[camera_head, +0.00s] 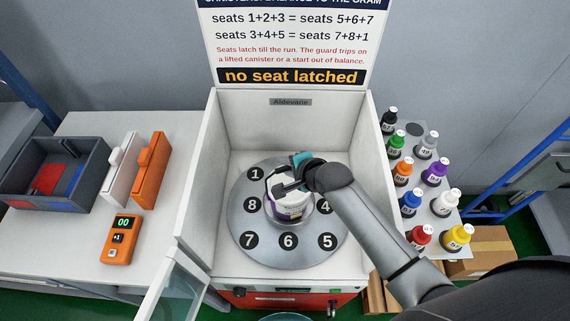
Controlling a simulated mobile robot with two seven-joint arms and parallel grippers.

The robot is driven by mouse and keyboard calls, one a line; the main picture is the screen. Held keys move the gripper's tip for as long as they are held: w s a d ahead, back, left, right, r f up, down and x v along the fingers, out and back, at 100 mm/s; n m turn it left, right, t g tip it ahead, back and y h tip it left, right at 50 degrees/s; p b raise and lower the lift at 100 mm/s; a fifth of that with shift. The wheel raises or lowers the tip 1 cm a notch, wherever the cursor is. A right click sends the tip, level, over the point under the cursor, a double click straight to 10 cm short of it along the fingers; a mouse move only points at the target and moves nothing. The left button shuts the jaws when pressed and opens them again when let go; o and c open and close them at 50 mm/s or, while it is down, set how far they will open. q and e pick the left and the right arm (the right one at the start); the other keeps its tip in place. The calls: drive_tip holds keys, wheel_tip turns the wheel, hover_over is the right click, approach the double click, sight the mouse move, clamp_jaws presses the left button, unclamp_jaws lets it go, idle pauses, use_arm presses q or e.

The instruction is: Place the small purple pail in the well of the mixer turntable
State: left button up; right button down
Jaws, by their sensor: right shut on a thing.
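The small purple pail (291,207) shows as a white container with a purple band, over the middle of the mixer turntable (268,255). The turntable is a grey disc with numbered black seats around its rim. My right gripper (287,185) is shut on the pail from above, its arm reaching in from the right. The gripper and arm hide part of the pail's top and some seats. A pale ring shows around the pail's base, at the central well; I cannot tell whether the pail rests in it. My left gripper is out of view.
White walls (206,165) enclose the turntable on the sides and back. A clear guard (178,290) stands at front left. Several coloured bottles (432,172) stand on a right-hand shelf. The left table holds a grey bin (88,178) and an orange meter (121,240). The sign (291,45) reads "no seat latched".

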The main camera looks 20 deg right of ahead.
drive_tip(key=shift+w+r, duration=0.1)
drive_tip(key=shift+r, duration=0.05)
drive_tip(key=c, duration=1.2)
unclamp_jaws()
drive_tip(key=shift+f, duration=0.2)
drive_tip(key=shift+c, duration=0.2)
drive_tip(key=o, duration=0.4)
drive_tip(key=shift+s+d+r, duration=0.15)
drive_tip(key=shift+s+r, duration=0.3)
drive_tip(key=shift+s, duration=0.1)
drive_tip(key=p+v, duration=0.3)
drive_tip(key=v, duration=0.8)
